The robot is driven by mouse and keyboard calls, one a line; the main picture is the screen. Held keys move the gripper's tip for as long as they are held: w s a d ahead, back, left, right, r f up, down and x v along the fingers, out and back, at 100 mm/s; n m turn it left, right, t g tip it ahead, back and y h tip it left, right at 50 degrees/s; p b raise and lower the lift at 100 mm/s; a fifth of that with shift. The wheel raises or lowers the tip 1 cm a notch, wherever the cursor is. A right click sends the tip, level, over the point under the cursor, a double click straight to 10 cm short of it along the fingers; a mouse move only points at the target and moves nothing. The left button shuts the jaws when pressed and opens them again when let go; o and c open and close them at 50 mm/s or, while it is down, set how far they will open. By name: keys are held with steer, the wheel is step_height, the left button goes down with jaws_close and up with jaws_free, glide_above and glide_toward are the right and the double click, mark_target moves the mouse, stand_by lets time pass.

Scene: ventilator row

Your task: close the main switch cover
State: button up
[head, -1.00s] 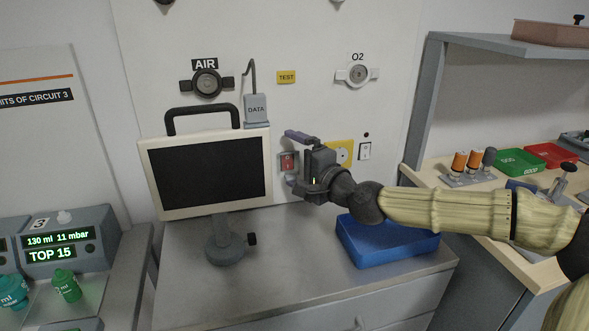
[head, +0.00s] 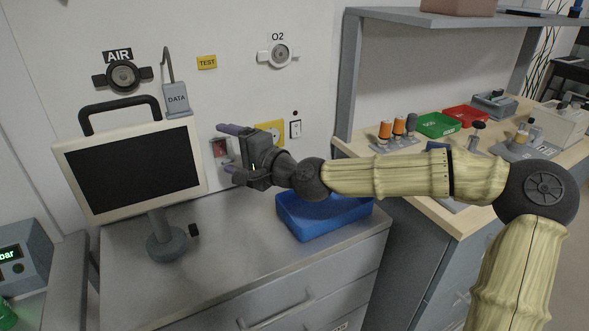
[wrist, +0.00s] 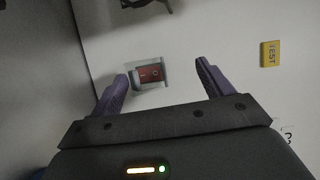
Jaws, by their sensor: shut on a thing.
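The main switch shows as a red rocker in a grey housing (head: 220,148) on the wall, right of the monitor. It also shows in the wrist view (wrist: 149,75), beyond my fingertips. I cannot make out its cover as a separate part. My gripper (head: 231,149) is in front of the switch, with one finger above and one below it in the head view. In the wrist view my gripper (wrist: 164,70) has its fingers apart, the left tip close to the housing's left edge. I see no held thing between them, and cannot tell whether they touch a cover.
A monitor (head: 135,168) on a stand is close left of my gripper. A blue tray (head: 325,216) lies on the cabinet top below my forearm. A yellow socket plate (head: 270,133) and a white switch (head: 295,129) are on the wall to the right.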

steer(key=shift+s+d+r+t, duration=0.1)
steer(key=shift+d+r+t, duration=0.1)
steer(key=shift+d+r, duration=0.25)
steer(key=shift+s+d+r+t, duration=0.1)
steer(key=shift+d+r+t, duration=0.1)
steer(key=shift+d, duration=0.4)
steer(key=c, duration=0.7)
steer(key=f+p+v, duration=0.1)
steer(key=p+v, duration=0.6)
steer(key=v, duration=0.8)
steer(key=shift+s+d+r, duration=0.25)
steer(key=shift+s+r, duration=0.05)
steer(key=shift+r+p, duration=0.1)
steer(key=shift+p, duration=0.25)
